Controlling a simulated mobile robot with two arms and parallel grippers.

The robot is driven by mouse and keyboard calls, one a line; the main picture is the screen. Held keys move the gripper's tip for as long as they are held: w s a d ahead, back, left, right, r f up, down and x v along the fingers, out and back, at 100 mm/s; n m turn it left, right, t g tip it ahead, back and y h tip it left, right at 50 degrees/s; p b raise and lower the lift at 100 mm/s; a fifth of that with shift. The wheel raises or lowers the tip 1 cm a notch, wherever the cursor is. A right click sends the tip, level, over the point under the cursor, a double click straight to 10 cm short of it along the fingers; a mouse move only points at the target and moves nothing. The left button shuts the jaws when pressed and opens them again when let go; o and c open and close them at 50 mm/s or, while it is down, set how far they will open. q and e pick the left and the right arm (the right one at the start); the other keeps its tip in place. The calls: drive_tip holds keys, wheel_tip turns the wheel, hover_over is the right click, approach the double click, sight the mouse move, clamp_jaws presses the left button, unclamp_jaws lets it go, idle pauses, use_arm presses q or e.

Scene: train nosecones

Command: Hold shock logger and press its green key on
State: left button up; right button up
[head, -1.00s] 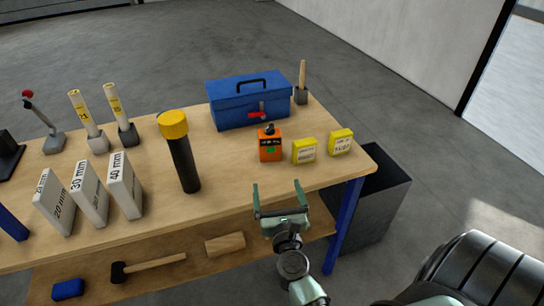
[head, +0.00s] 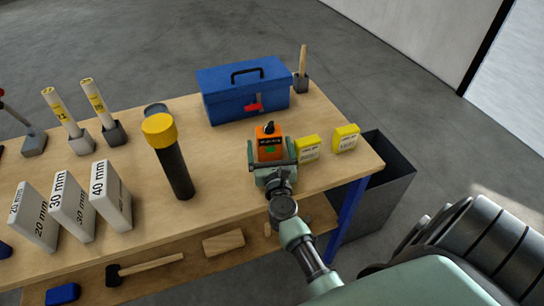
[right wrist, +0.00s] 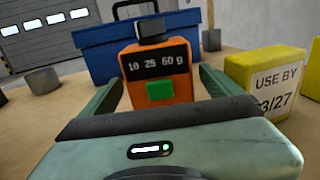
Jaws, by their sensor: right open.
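The orange shock logger (head: 269,145) stands upright on the workbench, with a dark knob on top. In the right wrist view the logger (right wrist: 178,62) shows a black strip reading "10 25 60 g" and a green key (right wrist: 160,90) on its front. My right gripper (head: 272,158) is open, its fingers on either side of the logger. In the right wrist view the fingers of the right gripper (right wrist: 160,88) flank the logger, with a gap showing beside it; contact is not visible. My left gripper is not in view.
Two yellow boxes (head: 308,149) (head: 346,138) stand right of the logger, the nearer one close to the right finger. A blue toolbox (head: 222,103) is behind. A yellow-capped black cylinder (head: 175,170) stands left. A dark bin (head: 385,195) is beyond the bench's right end.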

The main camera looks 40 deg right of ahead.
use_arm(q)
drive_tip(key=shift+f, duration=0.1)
use_arm(e)
drive_tip(key=shift+x, duration=2.2)
drive_tip(key=c, duration=1.5)
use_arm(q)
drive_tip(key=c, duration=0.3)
use_arm(e)
drive_tip(key=shift+c, duration=1.3)
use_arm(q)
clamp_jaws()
